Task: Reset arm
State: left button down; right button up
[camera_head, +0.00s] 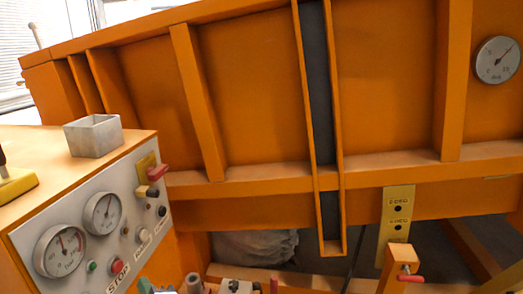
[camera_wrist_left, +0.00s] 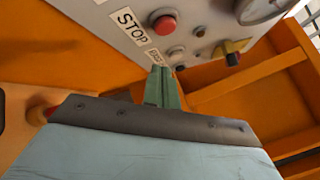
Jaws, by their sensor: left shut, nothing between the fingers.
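My left gripper (camera_head: 148,286) shows only as green fingertips at the bottom edge of the head view, below the control panel (camera_head: 136,238). In the left wrist view its green fingers (camera_wrist_left: 163,88) are together and empty, pointing at the lower part of the panel near the STOP label. I cannot tell whether they touch the panel. The panel carries a red button (camera_wrist_left: 164,25), gauges (camera_head: 61,251) and several knobs. My right gripper is not in view.
A large tilted orange sandbed (camera_head: 255,90) fills the back. A grey metal box (camera_head: 94,136) and a yellow-based lever (camera_head: 14,186) stand on the cabinet top. A yellow plate (camera_head: 397,214) and a red-handled pin (camera_head: 411,277) are at the lower right.

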pick_arm(q)
jog(key=s+a+f+n+g+h, duration=0.1)
jog(key=s+f+n+g+h, duration=0.45)
jog(key=s+f+n, duration=0.45)
jog(key=s+d+n+g+h, duration=0.4)
jog(key=s+d+h, duration=0.25)
jog(key=s, duration=0.65)
notch_tip(320, 180, down, 25)
jog(key=s+g, duration=0.1)
jog(key=s, duration=0.2)
jog(key=s+a+f+g, duration=0.1)
jog(key=s+a+f, duration=0.1)
jog(key=s+f, duration=1.2)
jog(key=shift+s, duration=0.7)
jog(key=shift+g, duration=0.25)
